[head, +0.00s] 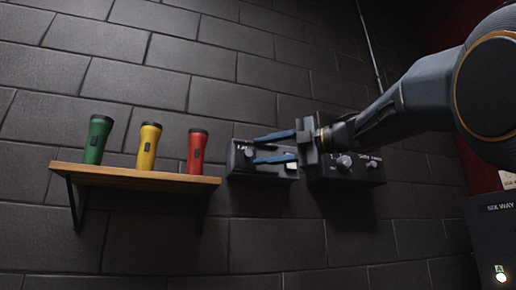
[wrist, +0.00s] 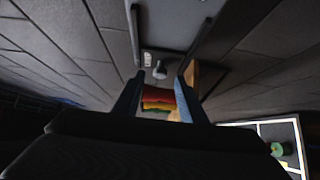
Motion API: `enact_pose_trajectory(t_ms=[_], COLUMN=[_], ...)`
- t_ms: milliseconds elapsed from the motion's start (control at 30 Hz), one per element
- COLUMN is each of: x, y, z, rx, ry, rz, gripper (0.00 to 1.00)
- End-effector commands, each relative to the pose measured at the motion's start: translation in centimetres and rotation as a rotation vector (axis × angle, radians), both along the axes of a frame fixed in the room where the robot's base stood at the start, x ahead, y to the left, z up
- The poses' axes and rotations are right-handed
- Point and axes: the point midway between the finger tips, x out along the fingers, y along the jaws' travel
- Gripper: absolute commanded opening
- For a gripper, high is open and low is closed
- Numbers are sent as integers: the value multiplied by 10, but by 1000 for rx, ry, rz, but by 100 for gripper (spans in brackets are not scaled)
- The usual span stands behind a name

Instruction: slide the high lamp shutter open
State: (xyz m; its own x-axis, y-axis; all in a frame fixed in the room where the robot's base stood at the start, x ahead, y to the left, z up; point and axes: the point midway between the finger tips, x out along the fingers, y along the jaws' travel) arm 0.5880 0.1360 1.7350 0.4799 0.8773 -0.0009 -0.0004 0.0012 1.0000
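No lamp shutter can be picked out for sure. Two dark boxes are on the brick wall: a left box (head: 238,163) and a right box (head: 345,176) with a knob (head: 344,162) and small pale lettering. My gripper (head: 256,149) is open, its two blue fingers pointing left in front of the left box and partly hiding its face. I cannot tell whether they touch it. In the wrist view my fingers (wrist: 160,78) stand apart. A grey panel (wrist: 172,22) with a small knob (wrist: 159,70) and a pale label shows between and beyond them; nothing is held.
A wooden shelf (head: 135,176) left of the boxes carries a green flashlight (head: 98,140), a yellow flashlight (head: 148,147) and a red flashlight (head: 197,152). A dark panel (head: 492,235) with a lit button (head: 501,278) is at the lower right. Wall below the boxes is bare.

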Motion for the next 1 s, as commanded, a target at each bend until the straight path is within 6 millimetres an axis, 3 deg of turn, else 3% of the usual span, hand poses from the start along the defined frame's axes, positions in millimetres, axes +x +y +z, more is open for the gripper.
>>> enact_pose_trajectory(t_ms=[200,533,767,1000], x=[10,13,13,13], y=[18,19,19,20], z=[1,0,0,-1], rx=[0,0,0,1], ry=[1,1,1,2], rz=[0,-6,-5,2], gripper=[38,38,0,0])
